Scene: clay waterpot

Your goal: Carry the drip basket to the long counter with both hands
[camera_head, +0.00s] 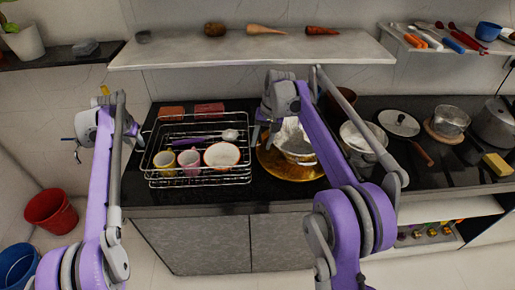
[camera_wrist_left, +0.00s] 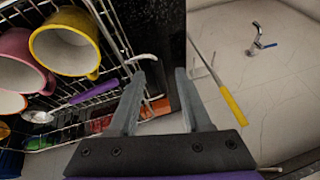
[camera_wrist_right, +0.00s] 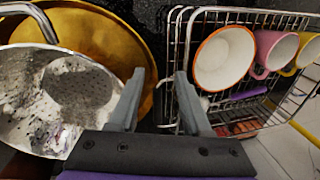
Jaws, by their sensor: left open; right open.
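The drip basket (camera_head: 200,184) is a wire rack on the dark counter, left of centre in the head view. It holds cups and utensils. My left gripper (camera_head: 74,150) is open and apart from it, off its left end. In the left wrist view the basket (camera_wrist_left: 118,32) lies left of my open fingers (camera_wrist_left: 158,78). My right gripper (camera_head: 262,132) is open close to the basket's right end. In the right wrist view the basket's end wires (camera_wrist_right: 173,50) lie around and beyond the right finger; I cannot tell whether they touch.
A golden plate (camera_head: 268,168) with a metal colander (camera_head: 293,143) stands right of the basket. Pots and a lid (camera_head: 399,123) crowd the counter further right. A shelf (camera_head: 250,50) with vegetables hangs above. A red bucket (camera_head: 50,211) stands on the floor at left.

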